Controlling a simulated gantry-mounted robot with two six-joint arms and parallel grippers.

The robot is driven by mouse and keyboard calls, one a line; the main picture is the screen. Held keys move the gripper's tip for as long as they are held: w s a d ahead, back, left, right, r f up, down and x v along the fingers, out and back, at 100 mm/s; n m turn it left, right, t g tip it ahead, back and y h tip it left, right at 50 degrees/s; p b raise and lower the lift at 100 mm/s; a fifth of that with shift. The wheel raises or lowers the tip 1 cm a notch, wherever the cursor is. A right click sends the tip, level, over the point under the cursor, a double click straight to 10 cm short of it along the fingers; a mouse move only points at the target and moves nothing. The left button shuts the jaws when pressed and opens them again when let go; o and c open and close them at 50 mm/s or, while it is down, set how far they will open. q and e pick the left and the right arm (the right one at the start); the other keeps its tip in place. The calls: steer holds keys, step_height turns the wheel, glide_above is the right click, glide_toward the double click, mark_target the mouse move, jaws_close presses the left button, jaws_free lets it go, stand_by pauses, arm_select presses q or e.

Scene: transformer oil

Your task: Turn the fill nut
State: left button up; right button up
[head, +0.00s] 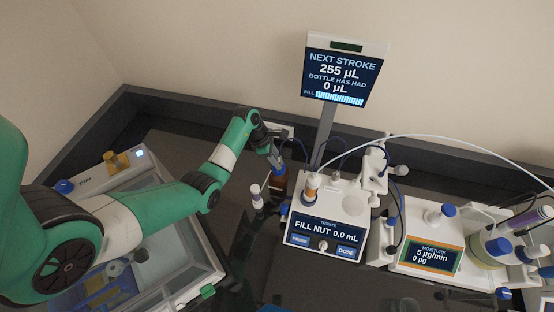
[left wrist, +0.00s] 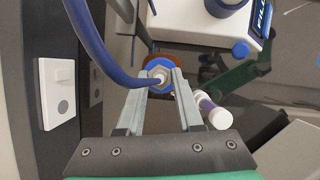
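The fill nut (left wrist: 158,73) is a small pale grey fitting on top of a blue cap (left wrist: 153,63), with a thick blue tube running beside it in the left wrist view. The cap belongs to a brown bottle (head: 279,183) left of the titrator. My left gripper (left wrist: 161,82) is open, its two fingers pointing at the cap with one on each side of the nut. Whether the fingertips touch it is unclear. In the head view my left gripper (head: 275,155) is just above the bottle and hides its top. My right gripper is not in view.
The titrator (head: 325,215) reads "FILL NUT 0.0 mL", and the raised display (head: 337,75) reads 255 µL. A moisture unit (head: 430,253) is at right. A wall plate (left wrist: 56,92) is near the gripper.

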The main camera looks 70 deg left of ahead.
arm_select(q)
jaws_close()
steer(key=shift+m, duration=0.3)
steer(key=shift+w+a+m+g+h+b, duration=0.1)
steer(key=shift+m+g+h+b, duration=0.3)
steer(key=shift+m, duration=0.8)
steer(key=m+h+b, duration=0.1)
steer(key=m+b, duration=0.1)
steer(key=m, duration=0.1)
steer(key=shift+f+g, duration=0.1)
steer(key=shift+g, duration=0.2)
steer(key=shift+w+m+g+b, duration=0.1)
steer(key=shift+m+g+b, duration=0.3)
steer(key=shift+m+b, duration=0.7)
steer(key=o, duration=0.8)
jaws_free()
